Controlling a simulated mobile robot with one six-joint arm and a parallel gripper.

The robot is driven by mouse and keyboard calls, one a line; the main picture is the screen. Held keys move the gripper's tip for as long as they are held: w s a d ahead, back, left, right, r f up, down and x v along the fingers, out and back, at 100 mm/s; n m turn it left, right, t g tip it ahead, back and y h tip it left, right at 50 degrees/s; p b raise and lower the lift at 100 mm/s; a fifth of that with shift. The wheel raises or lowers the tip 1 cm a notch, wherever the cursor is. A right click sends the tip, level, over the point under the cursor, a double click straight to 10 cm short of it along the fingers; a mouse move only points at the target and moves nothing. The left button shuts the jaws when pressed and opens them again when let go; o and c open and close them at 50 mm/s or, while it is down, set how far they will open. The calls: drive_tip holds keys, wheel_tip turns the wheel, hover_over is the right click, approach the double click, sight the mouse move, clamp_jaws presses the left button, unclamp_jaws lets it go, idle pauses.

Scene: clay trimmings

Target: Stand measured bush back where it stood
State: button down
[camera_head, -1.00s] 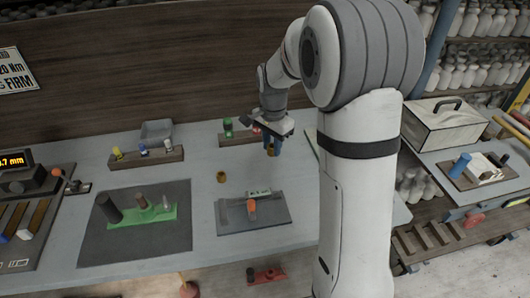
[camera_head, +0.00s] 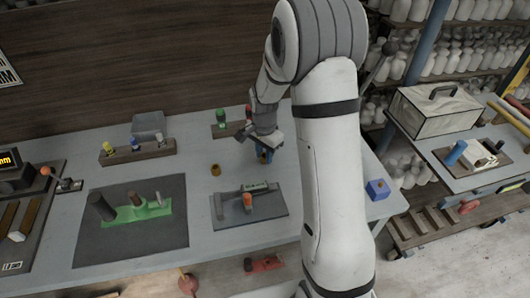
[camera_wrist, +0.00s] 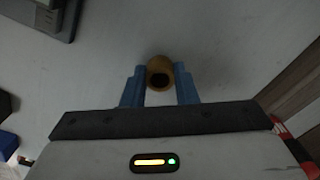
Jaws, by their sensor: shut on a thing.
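In the wrist view, a brass-coloured ring-shaped bush (camera_wrist: 159,74) with a dark bore sits between the blue fingers of my gripper (camera_wrist: 159,88). The fingers are shut on it, and pale tabletop shows behind it. In the head view, my gripper (camera_head: 264,156) is over the back right of the bench, right of a second brass-coloured bush (camera_head: 215,170) that stands on the bare top. The held bush is mostly hidden by the fingers there. I cannot tell whether it touches the bench.
A grey plate (camera_head: 270,208) with a measuring tool and an orange-topped piece lies in front of my gripper. A wooden rack (camera_head: 232,127) is behind. A dark mat (camera_head: 95,245) with a green fixture lies left. A blue block (camera_head: 378,189) is at the right edge.

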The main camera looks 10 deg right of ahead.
drive_tip(key=shift+r, duration=0.1)
drive_tip(key=shift+f, duration=0.2)
drive_tip(key=c, duration=1.1)
unclamp_jaws()
drive_tip(key=shift+c, duration=0.2)
drive_tip(key=shift+r, duration=0.15)
wheel_tip(320, 180, up, 12)
drive_tip(key=s+r+n+t, duration=0.1)
drive_tip(key=s+r+n, duration=0.1)
drive_tip(key=s, duration=0.6)
drive_tip(key=s+r+n+t, duration=0.1)
drive_tip(key=s+r+n, duration=0.1)
drive_tip(key=s+n, duration=0.3)
drive_tip(key=s+r+n, duration=0.2)
drive_tip(key=s+n, duration=0.2)
drive_tip(key=s, duration=0.7)
drive_tip(key=shift+d+t, duration=0.15)
drive_tip(key=shift+t, duration=0.25)
